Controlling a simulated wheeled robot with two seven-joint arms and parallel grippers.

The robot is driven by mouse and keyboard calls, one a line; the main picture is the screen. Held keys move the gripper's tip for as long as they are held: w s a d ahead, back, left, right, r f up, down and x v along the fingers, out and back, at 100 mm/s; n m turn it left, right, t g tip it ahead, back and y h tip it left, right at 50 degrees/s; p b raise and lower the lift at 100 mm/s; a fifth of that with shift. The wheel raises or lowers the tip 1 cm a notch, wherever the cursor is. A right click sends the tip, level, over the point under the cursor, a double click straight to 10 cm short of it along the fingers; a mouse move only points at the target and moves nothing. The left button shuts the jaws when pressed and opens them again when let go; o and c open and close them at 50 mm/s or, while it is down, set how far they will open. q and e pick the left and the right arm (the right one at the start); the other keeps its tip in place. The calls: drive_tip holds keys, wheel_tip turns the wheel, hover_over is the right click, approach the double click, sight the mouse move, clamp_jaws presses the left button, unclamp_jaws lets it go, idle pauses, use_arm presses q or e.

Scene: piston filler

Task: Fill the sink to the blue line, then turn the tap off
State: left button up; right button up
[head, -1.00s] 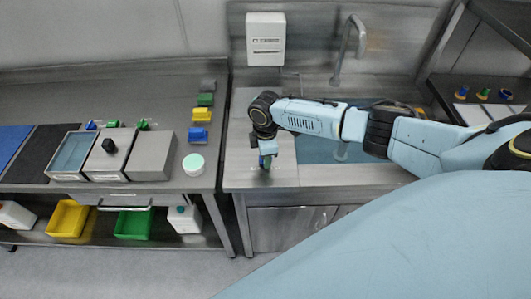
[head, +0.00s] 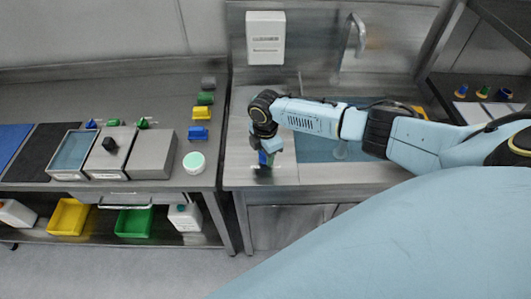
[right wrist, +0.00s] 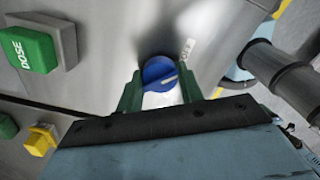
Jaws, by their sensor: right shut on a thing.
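The sink (head: 372,180) is at the right of the head view, with pale blue water (head: 315,150) in it. The curved metal tap (head: 358,32) stands behind it. A pale streak shows below my arm over the water; I cannot tell if it is a running stream. My right gripper (head: 266,160) points down at the counter left of the sink. In the right wrist view its green fingers (right wrist: 160,92) are shut on a round blue knob (right wrist: 158,70) with a pale pointer mark. My right arm crosses the sink and hides part of it. I cannot make out the blue line.
A green DOSE button (right wrist: 28,50) and a yellow block (right wrist: 40,139) show left of the knob in the right wrist view. A white dispenser (head: 266,38) hangs on the wall.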

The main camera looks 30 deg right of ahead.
drive_tip(key=shift+a, duration=0.1)
drive_tip(key=o, duration=1)
wheel_tip(320, 180, up, 14)
drive_tip(key=shift+f+p, duration=0.25)
drive_tip(key=shift+p, duration=0.1)
